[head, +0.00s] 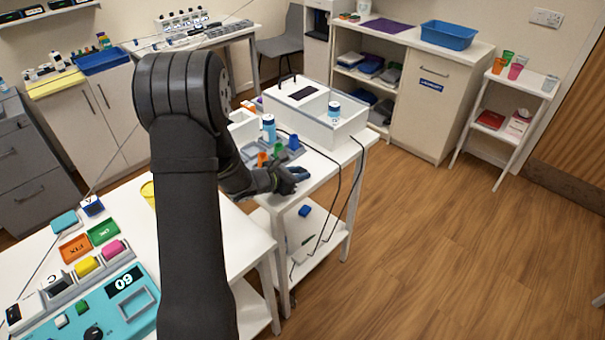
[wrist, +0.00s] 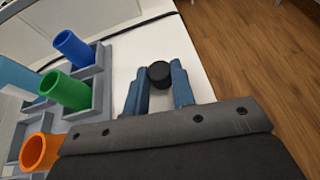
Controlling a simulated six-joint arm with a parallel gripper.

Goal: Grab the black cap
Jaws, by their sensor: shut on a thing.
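In the wrist view the black cap (wrist: 159,74) sits between the tips of my gripper (wrist: 158,88), which is shut on it. The two blue-grey fingers touch the cap from either side, over the white table top (wrist: 205,85). I cannot tell whether the cap rests on the table or is slightly raised. In the head view my gripper (head: 292,176) is low over the front right part of the white table; the cap cannot be made out there.
Left of the gripper, a grey rack (wrist: 98,88) holds a blue tube (wrist: 73,48), a green tube (wrist: 66,90) and an orange tube (wrist: 38,150). Cables hang off the table's right side.

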